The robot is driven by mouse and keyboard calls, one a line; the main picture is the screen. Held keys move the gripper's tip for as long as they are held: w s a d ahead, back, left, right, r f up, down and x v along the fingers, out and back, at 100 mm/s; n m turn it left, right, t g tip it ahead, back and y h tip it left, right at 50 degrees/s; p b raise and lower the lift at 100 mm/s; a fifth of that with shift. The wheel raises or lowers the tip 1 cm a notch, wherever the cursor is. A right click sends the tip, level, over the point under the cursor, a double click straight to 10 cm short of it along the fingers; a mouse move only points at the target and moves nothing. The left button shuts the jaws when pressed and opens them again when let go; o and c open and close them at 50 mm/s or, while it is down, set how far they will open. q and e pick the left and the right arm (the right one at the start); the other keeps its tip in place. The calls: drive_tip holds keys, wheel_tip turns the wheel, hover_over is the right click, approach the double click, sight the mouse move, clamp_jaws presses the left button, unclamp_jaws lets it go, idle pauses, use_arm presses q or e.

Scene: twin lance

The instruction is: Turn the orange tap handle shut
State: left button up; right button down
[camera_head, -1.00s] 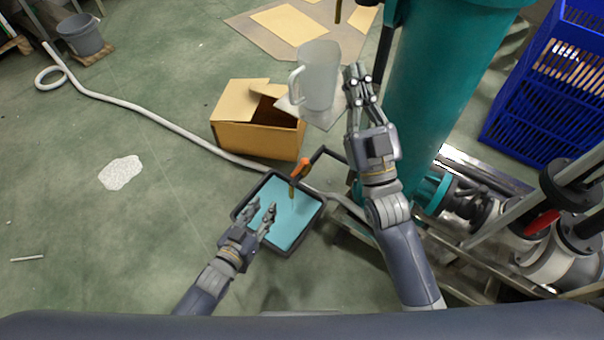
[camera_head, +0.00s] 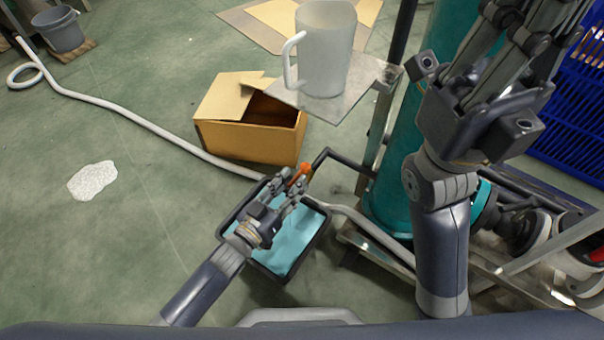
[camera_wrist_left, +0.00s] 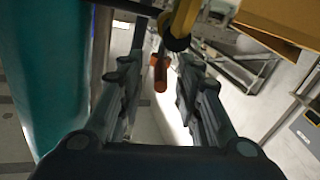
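The orange tap handle (camera_head: 301,171) sits above the black-rimmed tray of blue liquid (camera_head: 297,248) in the head view. My left gripper (camera_head: 288,187) is right at the handle, its fingers spread. In the left wrist view the handle (camera_wrist_left: 160,74) shows between the two open fingers, towards their tips; I cannot tell whether they touch it. A brass pipe with a dark collar (camera_wrist_left: 178,38) is just beyond it. My right gripper (camera_head: 530,30) is raised at upper right, close to the camera, its fingertips cut off by the frame edge.
A frosted jug (camera_head: 325,50) stands on a small grey platform (camera_head: 318,103). An open cardboard box (camera_head: 250,138) lies behind the tray. A teal column (camera_head: 395,190) and pipework stand right, with a blue crate (camera_head: 570,135) behind. Floor at left is mostly clear.

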sight(303, 170)
use_arm(q)
drive_tip(key=b+x, duration=0.1)
drive_tip(key=x, duration=0.4)
drive_tip(key=shift+b, duration=0.35)
clamp_jaws()
